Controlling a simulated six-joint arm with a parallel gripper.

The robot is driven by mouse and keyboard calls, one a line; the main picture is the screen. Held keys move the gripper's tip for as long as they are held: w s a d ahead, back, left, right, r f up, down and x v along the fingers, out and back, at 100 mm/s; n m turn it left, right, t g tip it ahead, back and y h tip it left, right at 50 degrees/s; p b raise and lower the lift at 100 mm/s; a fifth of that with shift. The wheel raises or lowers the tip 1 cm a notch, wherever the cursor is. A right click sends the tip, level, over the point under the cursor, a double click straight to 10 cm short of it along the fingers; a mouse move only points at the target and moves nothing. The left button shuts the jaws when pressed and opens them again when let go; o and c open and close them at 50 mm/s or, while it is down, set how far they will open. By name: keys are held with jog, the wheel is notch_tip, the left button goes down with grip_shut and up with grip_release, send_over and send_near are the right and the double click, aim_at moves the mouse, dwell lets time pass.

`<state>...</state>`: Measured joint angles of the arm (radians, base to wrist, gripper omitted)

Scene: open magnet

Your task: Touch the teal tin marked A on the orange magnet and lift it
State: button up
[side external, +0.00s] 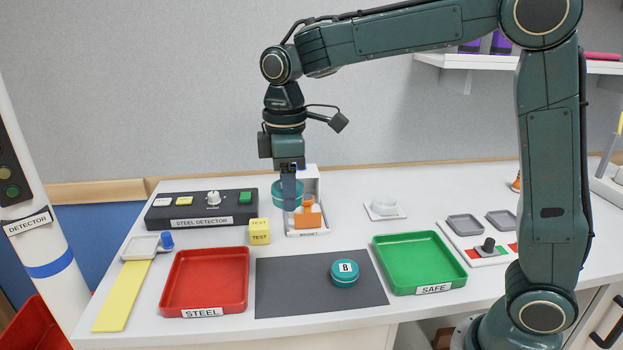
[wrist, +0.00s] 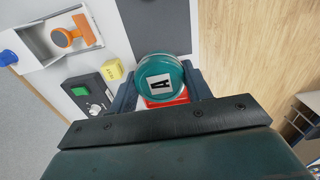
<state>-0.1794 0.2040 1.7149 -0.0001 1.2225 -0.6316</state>
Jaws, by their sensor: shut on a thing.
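My gripper (side external: 289,193) is shut on the teal tin (side external: 279,190) and holds it up off the table, beside the magnet stand. In the wrist view, the tin (wrist: 160,64) sits between the fingers of my gripper (wrist: 163,78), its white label with the letter A facing the camera. The orange magnet (side external: 308,217) rests in a white stand (side external: 311,183), close below and right of the tin in the side view. In the wrist view, the magnet (wrist: 84,30) is at the upper left, apart from the tin.
A teal tin marked B (side external: 345,280) lies on the dark grey mat (side external: 290,287). The red STEEL tray (side external: 203,262) and green SAFE tray (side external: 415,250) flank the mat and look empty. A yellow TEST block (side external: 259,232) and the detector box (side external: 202,212) are at the left.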

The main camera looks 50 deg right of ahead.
jog(key=shift+w+d, duration=0.1)
jog(key=w+d+f+m, duration=0.2)
jog(key=w+d+m, duration=0.1)
jog(key=w+d, duration=0.4)
jog(key=m, duration=0.3)
send_over(306, 197)
notch_tip(306, 197, down, 2)
jog(key=shift+d, duration=0.15)
jog(key=shift+f, duration=0.2)
jog(key=shift+f, duration=2.85)
jog(key=shift+f, duration=0.7)
jog(key=shift+r, duration=1.2)
dwell(1.1)
